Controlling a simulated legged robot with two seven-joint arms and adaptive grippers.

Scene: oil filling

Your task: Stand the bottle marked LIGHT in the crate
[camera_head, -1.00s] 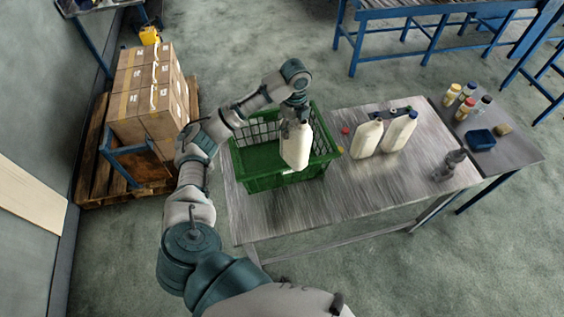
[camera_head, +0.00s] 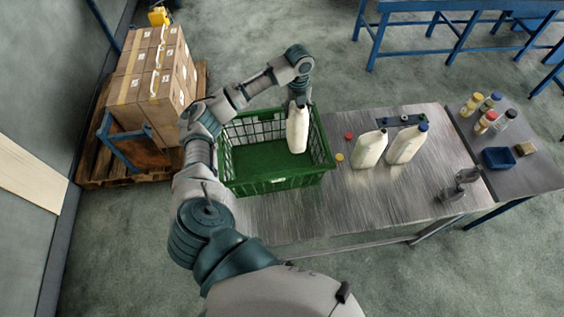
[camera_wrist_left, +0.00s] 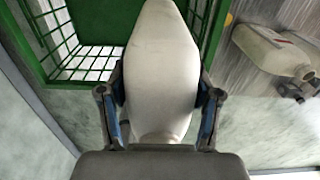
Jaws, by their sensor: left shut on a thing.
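My left gripper (camera_head: 298,103) is shut on a white bottle (camera_head: 297,132), gripping its upper part. The bottle is close to upright, within the outline of the green crate (camera_head: 262,183), towards its right back corner. I cannot tell whether its base touches the crate floor. In the left wrist view the bottle (camera_wrist_left: 160,70) sits between both fingers, with the crate (camera_wrist_left: 85,30) beyond it. No LIGHT marking is readable. Two more white bottles stand on the table: one without a visible cap (camera_head: 369,149) and one with a blue cap (camera_head: 407,146). My right gripper is not in view.
A red cap (camera_head: 349,136) and a yellow cap (camera_head: 339,157) lie right of the crate. A grey metal object (camera_head: 458,186) is near the table's right end. Small bottles (camera_head: 486,121) and a blue tray (camera_head: 498,158) are on the side table. The table front is clear.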

